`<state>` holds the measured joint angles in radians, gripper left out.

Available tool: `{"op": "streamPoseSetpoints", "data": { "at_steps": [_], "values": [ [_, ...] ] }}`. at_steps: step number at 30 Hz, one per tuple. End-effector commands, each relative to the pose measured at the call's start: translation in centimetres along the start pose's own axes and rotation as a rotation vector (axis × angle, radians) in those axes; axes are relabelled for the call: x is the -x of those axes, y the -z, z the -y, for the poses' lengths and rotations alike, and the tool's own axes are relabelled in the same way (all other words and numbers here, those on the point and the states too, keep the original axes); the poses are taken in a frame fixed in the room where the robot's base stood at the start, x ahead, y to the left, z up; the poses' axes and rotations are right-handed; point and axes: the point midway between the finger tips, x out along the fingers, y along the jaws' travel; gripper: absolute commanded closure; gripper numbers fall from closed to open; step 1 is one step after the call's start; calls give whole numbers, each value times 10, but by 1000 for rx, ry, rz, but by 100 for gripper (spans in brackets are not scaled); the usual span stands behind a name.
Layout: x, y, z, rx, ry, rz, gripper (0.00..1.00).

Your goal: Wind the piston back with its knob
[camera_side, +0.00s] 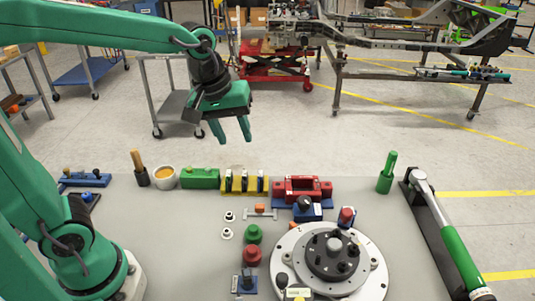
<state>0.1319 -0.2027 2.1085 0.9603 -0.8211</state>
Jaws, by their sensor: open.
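A red caliper-like block (302,184) stands on a blue base at the back middle of the table. A dark round knob (305,202) sits at its front, above a blue block; it looks like the piston's knob, but the piston itself I cannot make out. My gripper (233,137) hangs in the air, up and to the left of the red block, fingers pointing down. It is open and empty, well apart from the knob.
A round hub plate (285,254) with a dark disc fills the front middle. A green-handled torque wrench (459,256) lies in a black tray at right. A green peg (387,172), yellow rack (235,182), green block (199,178) and cup (164,177) line the back edge.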

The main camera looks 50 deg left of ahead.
Motion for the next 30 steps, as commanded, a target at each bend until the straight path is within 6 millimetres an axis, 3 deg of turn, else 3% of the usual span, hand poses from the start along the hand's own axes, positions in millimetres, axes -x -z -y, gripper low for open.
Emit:
{"op": "streamPoseSetpoints", "data": {
  "at_steps": [18, 30],
  "values": [
    [22, -19, 43, -258, -39, -75, 59],
    [25, -24, 50, -309, -42, -89, 59]
  ]
}}
